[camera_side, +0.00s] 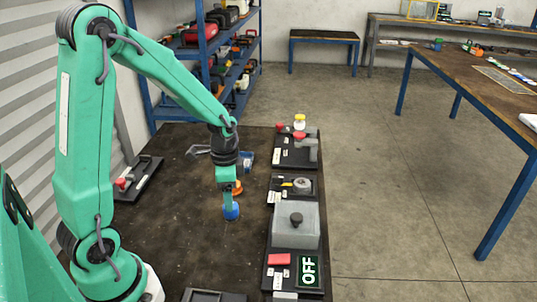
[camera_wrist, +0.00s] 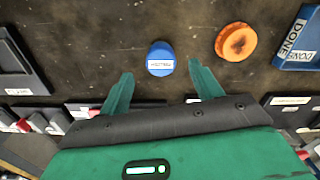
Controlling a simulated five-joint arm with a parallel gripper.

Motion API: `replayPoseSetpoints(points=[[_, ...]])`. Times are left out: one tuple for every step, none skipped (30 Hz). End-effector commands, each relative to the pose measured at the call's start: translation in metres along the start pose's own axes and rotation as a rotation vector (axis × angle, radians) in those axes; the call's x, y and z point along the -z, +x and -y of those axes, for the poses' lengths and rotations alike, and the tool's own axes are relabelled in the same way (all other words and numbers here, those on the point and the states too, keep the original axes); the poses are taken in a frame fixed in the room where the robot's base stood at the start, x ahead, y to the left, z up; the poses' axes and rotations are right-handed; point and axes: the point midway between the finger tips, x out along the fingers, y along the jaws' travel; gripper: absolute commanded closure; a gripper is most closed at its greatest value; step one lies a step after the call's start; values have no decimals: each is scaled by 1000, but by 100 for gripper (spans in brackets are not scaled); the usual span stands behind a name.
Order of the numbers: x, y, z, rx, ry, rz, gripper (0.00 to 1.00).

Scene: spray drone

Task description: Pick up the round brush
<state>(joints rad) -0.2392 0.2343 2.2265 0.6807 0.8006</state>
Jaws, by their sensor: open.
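Two small round pieces lie on the dark table: a blue one (camera_wrist: 161,50) with a white label, and an orange-brown disc (camera_wrist: 236,42) to its right. I cannot tell for sure which is the round brush; the label is too small to read. In the side view the blue piece (camera_side: 231,212) is just below my gripper (camera_side: 230,201), and the orange piece (camera_side: 238,190) is partly hidden behind the fingers. My gripper (camera_wrist: 159,70) is open and empty. Its fingers point down, and in the wrist view the blue piece appears between and just past the tips.
A blue tray marked DONE (camera_wrist: 297,45) is at the wrist view's right. In the side view, a grey box with a knob (camera_side: 294,226), an OFF sign (camera_side: 308,272) and black holders line the table's right edge. A black holder (camera_side: 138,178) lies left. The table's middle is mostly clear.

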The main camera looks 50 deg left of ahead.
Motion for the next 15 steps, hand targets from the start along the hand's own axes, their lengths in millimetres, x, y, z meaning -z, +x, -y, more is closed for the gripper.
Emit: replayPoseSetpoints(points=[[0, 4, 0, -2, 0, 2, 36], [0, 5, 0, -2, 0, 2, 36], [0, 6, 0, -1, 0, 1, 36], [0, 6, 0, -1, 0, 1, 36], [0, 7, 0, 0, 0, 0, 36], [0, 7, 0, 0, 0, 0, 36], [0, 7, 0, 0, 0, 0, 36], [0, 7, 0, 0, 0, 0, 36], [0, 7, 0, 0, 0, 0, 36], [0, 8, 0, 0, 0, 0, 36], [0, 9, 0, -1, 0, 1, 36], [0, 11, 0, -1, 0, 1, 36], [0, 13, 0, -1, 0, 1, 36], [0, 15, 0, -2, 0, 2, 36], [0, 18, 0, -2, 0, 2, 36]])
